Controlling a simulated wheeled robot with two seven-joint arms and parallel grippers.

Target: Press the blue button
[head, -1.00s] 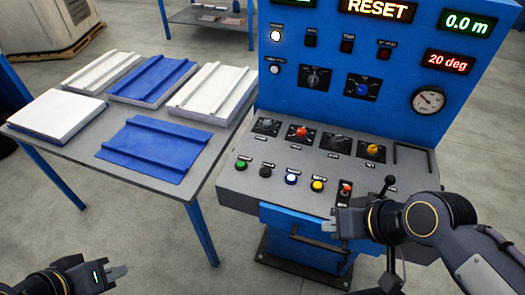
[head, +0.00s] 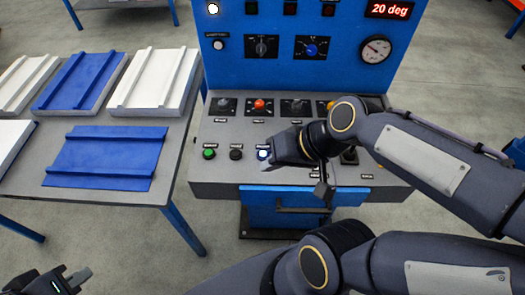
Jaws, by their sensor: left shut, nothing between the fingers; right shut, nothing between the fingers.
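The blue button (head: 263,153) glows on the sloped front of the grey console (head: 222,180). It is partly hidden by my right gripper (head: 268,165), which is shut and empty with its tips right at the button's near edge. I cannot tell whether the tips touch it. My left gripper (head: 82,276) is shut and empty at the lower left, away from the console.
A green button (head: 209,153) and a black button (head: 236,154) sit left of the blue one. My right arm hides the buttons to its right. A red-orange knob (head: 259,104) stands behind. A table (head: 178,130) with blue and white panels is at the left.

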